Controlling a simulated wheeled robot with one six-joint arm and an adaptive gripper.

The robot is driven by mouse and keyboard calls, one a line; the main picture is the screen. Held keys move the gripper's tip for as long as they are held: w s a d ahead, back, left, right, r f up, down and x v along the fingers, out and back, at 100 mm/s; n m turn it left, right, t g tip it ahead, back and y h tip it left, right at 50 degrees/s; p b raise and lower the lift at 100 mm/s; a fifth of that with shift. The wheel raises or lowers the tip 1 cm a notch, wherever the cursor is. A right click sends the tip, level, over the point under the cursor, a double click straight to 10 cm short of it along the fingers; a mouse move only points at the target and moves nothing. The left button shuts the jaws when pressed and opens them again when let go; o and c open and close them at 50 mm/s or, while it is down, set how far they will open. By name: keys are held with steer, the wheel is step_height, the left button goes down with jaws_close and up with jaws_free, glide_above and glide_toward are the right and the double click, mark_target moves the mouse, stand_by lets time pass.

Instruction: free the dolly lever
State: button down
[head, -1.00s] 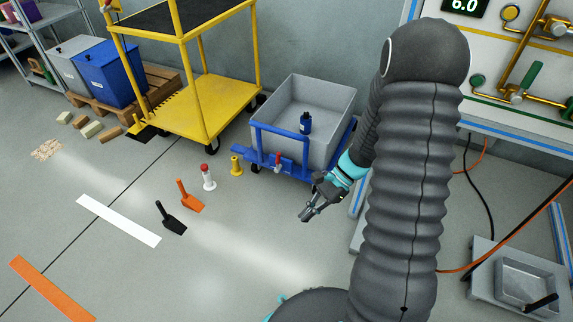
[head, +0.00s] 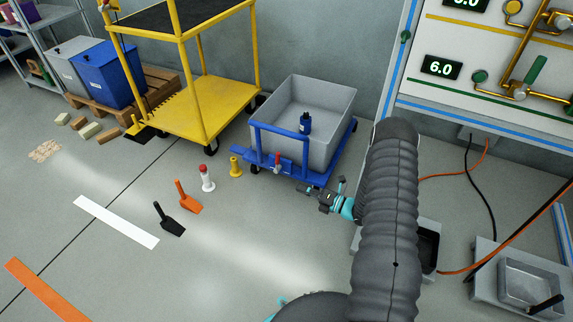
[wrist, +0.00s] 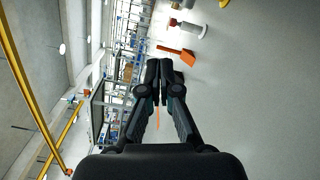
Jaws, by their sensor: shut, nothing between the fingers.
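The blue dolly (head: 318,176) stands by the wall with a grey bin (head: 340,140) on it and a blue push rail at its front. A small lever with a red part and a pale grip (head: 278,160) sits at the dolly's front left, below the rail. My gripper (head: 300,188) is in front of the dolly, to the right of the lever and apart from it, pointing left. It is shut and empty. In the wrist view the closed fingertips (wrist: 159,66) point up the picture, and the lever cannot be made out there.
A yellow post (head: 236,167) and a white post with a red top (head: 206,178) stand left of the lever. An orange scoop (head: 188,198) and a black scoop (head: 170,220) lie nearby. A yellow cart (head: 190,110) stands behind.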

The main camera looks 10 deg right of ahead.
mark_target(277, 162)
steer(key=w+a+r+m+t, duration=0.1)
steer(key=w+a+r+m, duration=0.1)
steer(key=w, duration=0.3)
steer(key=w+a+r+m+t, duration=0.1)
steer(key=w+a+r+m, duration=0.1)
steer(key=w, duration=0.3)
steer(key=shift+a+m+h+b, duration=0.25)
steer(key=shift+m+h+b, duration=0.15)
steer(key=shift+m, duration=0.2)
